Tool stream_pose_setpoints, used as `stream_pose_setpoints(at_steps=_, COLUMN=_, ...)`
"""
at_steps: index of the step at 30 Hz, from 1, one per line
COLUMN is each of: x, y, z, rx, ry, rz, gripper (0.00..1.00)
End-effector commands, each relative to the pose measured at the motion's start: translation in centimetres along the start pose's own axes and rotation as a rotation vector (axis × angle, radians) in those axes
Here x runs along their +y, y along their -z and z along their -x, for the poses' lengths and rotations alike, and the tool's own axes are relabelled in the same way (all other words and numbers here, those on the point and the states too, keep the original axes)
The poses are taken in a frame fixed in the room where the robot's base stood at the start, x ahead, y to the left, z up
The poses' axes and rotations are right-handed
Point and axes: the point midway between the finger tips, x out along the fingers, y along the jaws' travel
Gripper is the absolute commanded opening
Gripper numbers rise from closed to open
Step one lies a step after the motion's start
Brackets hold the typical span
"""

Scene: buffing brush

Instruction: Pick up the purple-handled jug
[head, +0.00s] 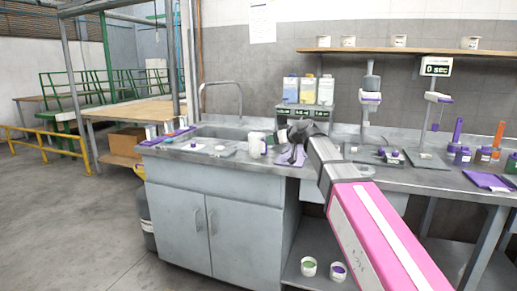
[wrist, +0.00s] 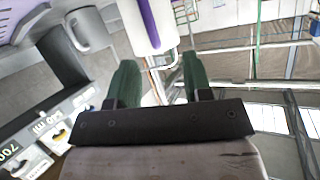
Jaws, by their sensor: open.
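The white jug (head: 256,144) stands upright on the grey counter, right of the sink, in the head view. In the wrist view its white body (wrist: 168,18) with a purple strip, which looks like the handle (wrist: 149,22), is at the top centre. My gripper (head: 284,136) reaches in from the right, just beside the jug in the head view. In the wrist view its two green fingers (wrist: 159,72) are apart, with nothing between them. The jug lies beyond the fingertips, roughly in line with the gap. I cannot tell whether a finger touches it.
A purple cloth (head: 290,158) lies under the arm. A rack with coloured cartons (head: 308,90) stands behind the gripper. The sink (head: 215,131) and small items are to the left. Dispensers (head: 371,92) and bottles stand at right.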

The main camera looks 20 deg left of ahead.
Motion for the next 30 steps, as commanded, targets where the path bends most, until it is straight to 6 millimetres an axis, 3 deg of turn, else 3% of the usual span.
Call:
stream_pose_setpoints(at_steps=8, x=0.4, y=-0.1, z=-2.1, rx=-0.001, ry=0.000, rz=0.000, gripper=0.46)
stream_pose_setpoints(at_steps=16, x=0.8, y=-0.2, z=-5.7, rx=-0.002, ry=0.000, rz=0.000, gripper=0.46)
stream_pose_setpoints(at_steps=24, x=0.8, y=-0.3, z=-6.1, rx=-0.001, ry=-0.001, rz=0.000, gripper=0.46)
stream_pose_setpoints(at_steps=26, x=0.8, y=-0.2, z=-6.1, rx=-0.001, ry=-0.001, rz=0.000, gripper=0.29)
stream_pose_setpoints(at_steps=28, x=0.8, y=-0.3, z=-6.1, rx=-0.001, ry=-0.001, rz=0.000, gripper=0.07)
stream_pose_setpoints(at_steps=29, x=0.8, y=-0.3, z=-6.1, rx=-0.001, ry=-0.001, rz=0.000, gripper=0.00)
stream_pose_setpoints(at_steps=30, x=0.8, y=-0.3, z=-6.1, rx=-0.001, ry=-0.001, rz=0.000, gripper=0.00)
